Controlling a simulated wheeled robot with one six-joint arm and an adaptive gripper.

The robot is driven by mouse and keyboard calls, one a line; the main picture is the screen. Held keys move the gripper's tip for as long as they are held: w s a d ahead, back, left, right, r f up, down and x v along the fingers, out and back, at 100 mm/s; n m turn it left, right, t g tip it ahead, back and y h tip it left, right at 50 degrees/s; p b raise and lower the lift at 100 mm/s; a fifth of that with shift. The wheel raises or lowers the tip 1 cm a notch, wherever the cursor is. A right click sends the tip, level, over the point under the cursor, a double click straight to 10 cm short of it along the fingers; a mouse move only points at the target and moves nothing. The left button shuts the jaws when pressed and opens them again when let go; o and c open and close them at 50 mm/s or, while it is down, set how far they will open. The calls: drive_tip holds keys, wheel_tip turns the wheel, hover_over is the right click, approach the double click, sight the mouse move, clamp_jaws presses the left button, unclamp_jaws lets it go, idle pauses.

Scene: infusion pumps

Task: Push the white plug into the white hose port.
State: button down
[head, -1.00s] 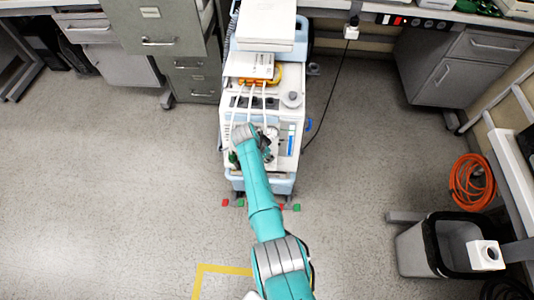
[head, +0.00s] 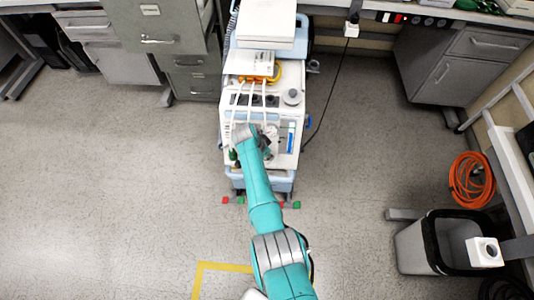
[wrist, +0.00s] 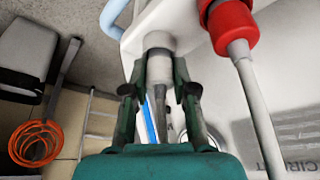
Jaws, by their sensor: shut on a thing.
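My gripper (wrist: 160,72) is shut on the white plug (wrist: 160,68), which sits between its two dark green fingers in the wrist view. The white hose port (wrist: 158,40) is a short white cylinder on the pale panel, directly beyond the plug and roughly in line with it. A darker edge shows between plug and port; I cannot tell how far the plug is in. A grey hose or stem (wrist: 162,100) runs back from the plug between the fingers. In the head view my gripper (head: 265,147) is at the cart's front, and the plug and port cannot be made out.
A red connector (wrist: 230,28) with a white hose (wrist: 257,105) is right of the port. The white and blue cart (head: 233,100) carries several white hoses. Grey cabinets (head: 155,60) stand behind left, and a bin (head: 430,245) stands at right. The left floor is clear.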

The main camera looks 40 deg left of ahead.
drive_tip(key=shift+s+d+f, duration=0.1)
drive_tip(key=shift+d+f, duration=0.05)
drive_tip(key=shift+f, duration=0.15)
drive_tip(key=c, duration=0.8)
unclamp_jaws()
drive_tip(key=shift+f, duration=0.15)
drive_tip(key=shift+c, duration=0.2)
drive_tip(key=shift+s+a+r, duration=0.1)
drive_tip(key=shift+a+r, duration=0.1)
drive_tip(key=shift+r, duration=0.4)
drive_tip(key=d+v, duration=0.1)
drive_tip(key=v, duration=0.9)
drive_tip(key=shift+s+a+r, duration=0.2)
drive_tip(key=shift+a+r, duration=0.25)
